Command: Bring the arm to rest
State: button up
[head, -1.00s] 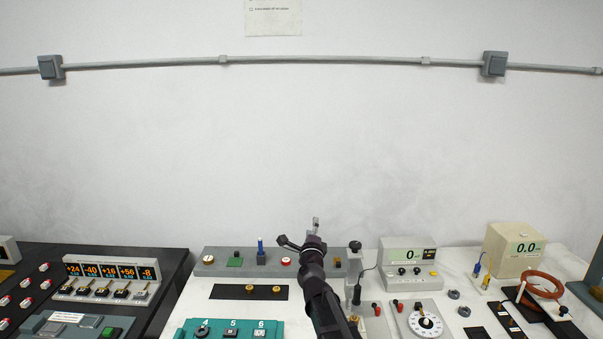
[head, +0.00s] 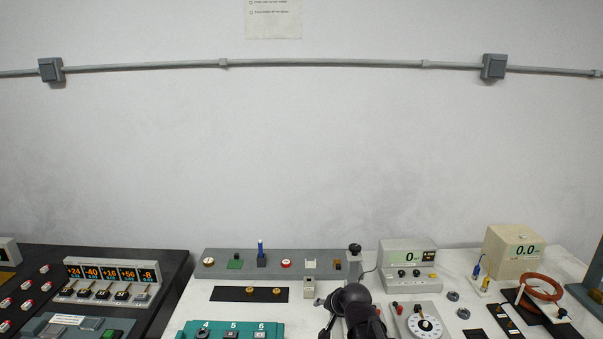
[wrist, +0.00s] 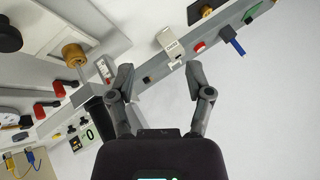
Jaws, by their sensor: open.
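My gripper (wrist: 160,100) shows in the wrist view with its two grey fingers spread apart and nothing between them. Beyond the fingers lie the grey bar (wrist: 150,82) and a small white block (wrist: 170,45). In the head view my dark arm is folded low at the bottom centre, in front of the bench. The fingers cannot be clearly made out there. The long grey bar (head: 220,262) with its small parts lies behind the arm along the back of the bench.
A meter reading 0 (head: 408,254) and a white dial (head: 425,325) stand right of my arm. A beige box reading 0.0 (head: 510,255) and a red-brown coil (head: 543,287) are farther right. A teal panel (head: 215,327) is at the left front.

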jog(key=s+d+f+n+g+h, duration=0.2)
jog(key=s+d, duration=0.3)
jog(key=s, duration=0.3)
jog(key=s+d+f+n+g+h, duration=0.1)
jog(key=s+d+f+n+g, duration=0.1)
jog(key=s+d+g, duration=0.3)
jog(key=s, duration=0.2)
jog(key=shift+s+h, duration=0.35)
jog(key=shift+h, duration=0.05)
